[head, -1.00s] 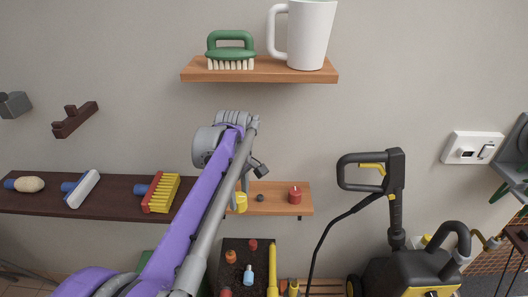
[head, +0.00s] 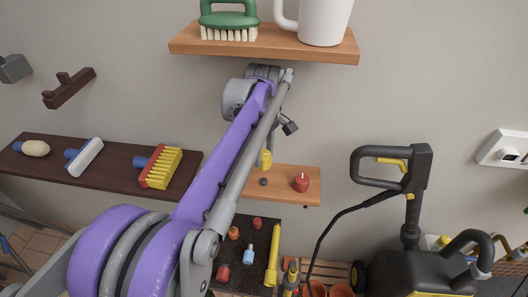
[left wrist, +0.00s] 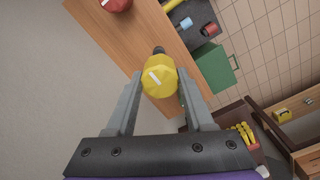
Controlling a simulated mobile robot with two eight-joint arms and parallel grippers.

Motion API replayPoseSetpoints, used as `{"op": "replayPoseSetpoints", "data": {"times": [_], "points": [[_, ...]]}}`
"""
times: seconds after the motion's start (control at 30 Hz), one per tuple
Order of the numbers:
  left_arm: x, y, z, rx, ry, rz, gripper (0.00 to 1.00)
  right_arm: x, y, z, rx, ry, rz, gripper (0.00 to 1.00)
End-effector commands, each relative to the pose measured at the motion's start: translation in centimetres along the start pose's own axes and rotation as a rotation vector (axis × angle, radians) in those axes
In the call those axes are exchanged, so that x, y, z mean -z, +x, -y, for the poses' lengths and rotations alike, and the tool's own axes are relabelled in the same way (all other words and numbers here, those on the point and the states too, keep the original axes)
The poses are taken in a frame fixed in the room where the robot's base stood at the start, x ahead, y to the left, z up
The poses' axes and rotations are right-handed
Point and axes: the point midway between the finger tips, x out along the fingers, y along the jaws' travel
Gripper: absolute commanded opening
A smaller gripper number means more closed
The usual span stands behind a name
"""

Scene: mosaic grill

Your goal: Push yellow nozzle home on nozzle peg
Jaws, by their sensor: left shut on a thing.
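The yellow nozzle (left wrist: 158,78) is faceted, with a white mark on its end, and sits between the fingers of my left gripper (left wrist: 158,87), which is shut on it. In the head view the yellow nozzle (head: 265,160) shows beside my purple arm, just above a small dark peg (head: 263,182) on the small wooden shelf (head: 288,196). In the left wrist view a dark peg-like tip (left wrist: 158,50) shows just past the nozzle. I cannot tell whether they touch. My arm hides most of the left gripper in the head view. My right gripper is out of view.
A red nozzle-like piece (head: 301,183) stands on the same shelf, to the right. Above is a shelf (head: 275,43) with a green brush and white mug. A dark shelf (head: 110,177) with brushes is at left. A pressure washer (head: 410,270) stands at right.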

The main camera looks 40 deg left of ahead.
Motion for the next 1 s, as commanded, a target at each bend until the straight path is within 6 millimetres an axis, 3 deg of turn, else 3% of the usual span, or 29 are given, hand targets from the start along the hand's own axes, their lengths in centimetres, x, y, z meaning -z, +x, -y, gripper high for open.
{"op": "replayPoseSetpoints", "data": {"times": [0.63, 1.0], "points": [[0.0, 5.2, 0.1, 0.002, 0.001, 0.001, 0.00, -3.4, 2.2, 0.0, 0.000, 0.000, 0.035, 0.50], [0.0, 5.8, -0.1, -0.001, 0.000, 0.000, 0.00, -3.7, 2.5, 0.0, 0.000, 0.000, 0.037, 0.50]]}}
